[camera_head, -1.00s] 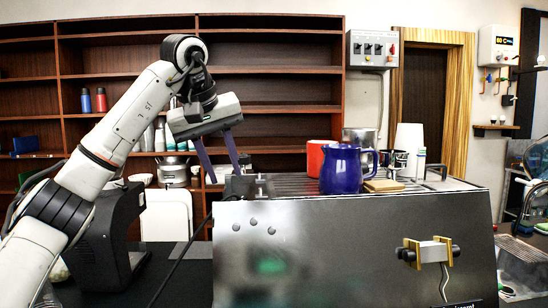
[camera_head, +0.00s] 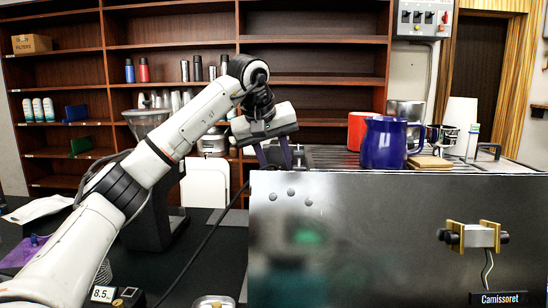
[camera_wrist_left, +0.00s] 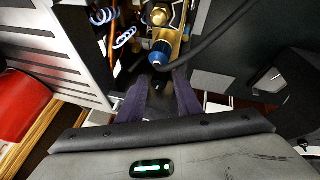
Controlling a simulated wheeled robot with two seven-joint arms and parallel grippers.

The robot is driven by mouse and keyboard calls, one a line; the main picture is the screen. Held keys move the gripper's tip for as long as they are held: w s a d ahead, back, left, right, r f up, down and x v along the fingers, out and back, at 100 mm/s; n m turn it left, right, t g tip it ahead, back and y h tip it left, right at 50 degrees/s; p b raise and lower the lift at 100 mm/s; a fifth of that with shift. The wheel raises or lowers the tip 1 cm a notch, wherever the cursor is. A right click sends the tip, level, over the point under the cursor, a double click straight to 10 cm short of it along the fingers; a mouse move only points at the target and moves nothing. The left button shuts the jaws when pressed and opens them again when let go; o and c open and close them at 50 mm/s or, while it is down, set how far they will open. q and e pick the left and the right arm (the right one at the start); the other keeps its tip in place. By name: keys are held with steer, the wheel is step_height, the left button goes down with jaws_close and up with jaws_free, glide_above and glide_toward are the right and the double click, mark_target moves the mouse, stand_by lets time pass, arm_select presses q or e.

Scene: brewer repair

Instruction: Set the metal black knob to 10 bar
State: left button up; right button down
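My left gripper (camera_head: 275,158) hangs fingers down behind the steel machine (camera_head: 375,225), near its left end. Its two dark fingers are apart with a gap between them. In the left wrist view the fingers of this gripper (camera_wrist_left: 160,78) point toward a brass fitting (camera_wrist_left: 160,17) with a blue-ringed end (camera_wrist_left: 161,48). A dark round tip shows below the blue ring, close to the fingertips; it may be the black knob, but I cannot tell its setting or any contact. No pressure reading is legible. My right gripper is not in view.
A blue pitcher (camera_head: 384,144) and a red cup (camera_head: 360,130) stand on the machine top, right of my gripper. A black cable (camera_head: 208,240) runs behind the machine's left edge. In the wrist view, coiled wires (camera_wrist_left: 122,37) and a black hose (camera_wrist_left: 215,42) flank the fitting.

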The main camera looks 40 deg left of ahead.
arm_select(q)
steer(key=shift+c, duration=0.4)
steer(key=c, duration=0.7)
steer(key=m, duration=0.1)
steer(key=m+h, duration=0.1)
steer(key=m, duration=0.1)
steer(key=shift+a+h, duration=0.3)
steer(key=shift+r+m+h, duration=0.1)
steer(key=shift+m+h, duration=0.5)
steer(key=shift+m, duration=0.5)
steer(key=o, duration=1.1)
